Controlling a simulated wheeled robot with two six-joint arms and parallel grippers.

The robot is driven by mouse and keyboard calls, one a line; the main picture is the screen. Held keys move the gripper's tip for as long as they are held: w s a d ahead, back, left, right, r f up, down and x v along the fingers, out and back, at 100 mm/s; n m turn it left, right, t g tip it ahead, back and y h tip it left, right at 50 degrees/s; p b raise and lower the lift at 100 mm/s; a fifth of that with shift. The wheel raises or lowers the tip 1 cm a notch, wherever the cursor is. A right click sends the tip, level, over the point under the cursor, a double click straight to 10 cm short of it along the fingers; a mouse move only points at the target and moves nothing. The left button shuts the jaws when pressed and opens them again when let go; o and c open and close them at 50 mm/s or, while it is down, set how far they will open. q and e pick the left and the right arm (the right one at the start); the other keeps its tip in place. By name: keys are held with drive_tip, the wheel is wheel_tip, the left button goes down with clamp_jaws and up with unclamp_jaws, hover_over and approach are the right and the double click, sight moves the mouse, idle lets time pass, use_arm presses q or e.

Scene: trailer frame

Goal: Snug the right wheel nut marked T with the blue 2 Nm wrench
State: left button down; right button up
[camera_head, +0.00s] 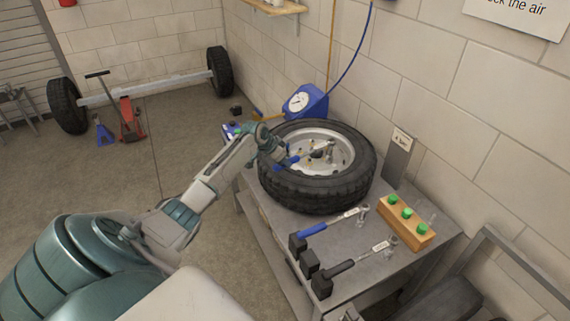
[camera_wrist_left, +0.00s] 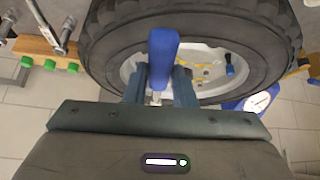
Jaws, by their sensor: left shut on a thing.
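My left gripper (camera_head: 284,161) reaches over the near left rim of a wheel (camera_head: 318,198) lying flat on a metal bench. It is shut on a blue-handled tool (camera_wrist_left: 163,60), which has a metal shaft between the fingers. The tool's far end is hidden, so I cannot tell whether it touches a nut. The pale rim (camera_head: 340,165) holds several small brass-coloured parts; no T mark is readable. A blue-handled wrench (camera_head: 313,229) with a white tag lies on the bench in front of the wheel. Its tag is too small to read. My right gripper is not in view.
A black-handled wrench (camera_head: 340,269) lies beside the blue one. A wooden block (camera_head: 405,228) with green caps stands at the bench's right. A blue gauge unit (camera_head: 313,103) stands behind the wheel. An axle with two wheels (camera_head: 140,90) is on the floor, back left.

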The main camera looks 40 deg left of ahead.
use_arm(q)
drive_tip(key=shift+w+a+m+b, duration=0.15)
drive_tip(key=shift+a+m+b, duration=0.15)
drive_tip(key=shift+a+b, duration=0.35)
